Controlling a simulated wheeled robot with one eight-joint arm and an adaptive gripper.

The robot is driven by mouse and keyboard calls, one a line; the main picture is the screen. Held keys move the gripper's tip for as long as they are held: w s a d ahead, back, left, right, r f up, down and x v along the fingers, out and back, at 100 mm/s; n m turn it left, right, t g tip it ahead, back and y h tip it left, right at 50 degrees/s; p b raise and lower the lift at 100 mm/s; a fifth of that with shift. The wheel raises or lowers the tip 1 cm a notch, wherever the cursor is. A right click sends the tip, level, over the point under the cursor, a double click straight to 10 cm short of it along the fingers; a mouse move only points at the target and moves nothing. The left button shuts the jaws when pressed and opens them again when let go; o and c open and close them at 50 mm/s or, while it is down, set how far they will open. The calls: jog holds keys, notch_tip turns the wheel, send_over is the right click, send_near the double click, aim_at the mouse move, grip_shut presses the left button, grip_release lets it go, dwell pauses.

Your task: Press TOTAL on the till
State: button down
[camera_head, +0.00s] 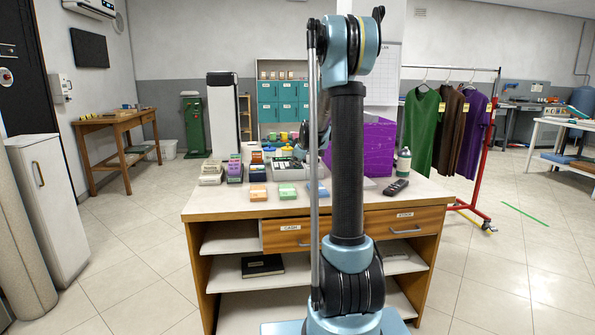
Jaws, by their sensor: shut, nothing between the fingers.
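My gripper (301,153) is small and dark, beyond the upright link and over the right part of the till. It looks shut with nothing in it. Whether its tips touch a key I cannot tell. My arm hides part of the counter right of the till.
The counter (228,203) holds colored card stacks (235,168), flat pads (288,191), a purple box (374,148), a bottle (403,162) and a dark handheld device (396,187). A garment rail (483,150) stands at right. The floor left of the counter is clear.

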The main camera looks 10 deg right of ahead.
jog(key=shift+r, duration=3.3)
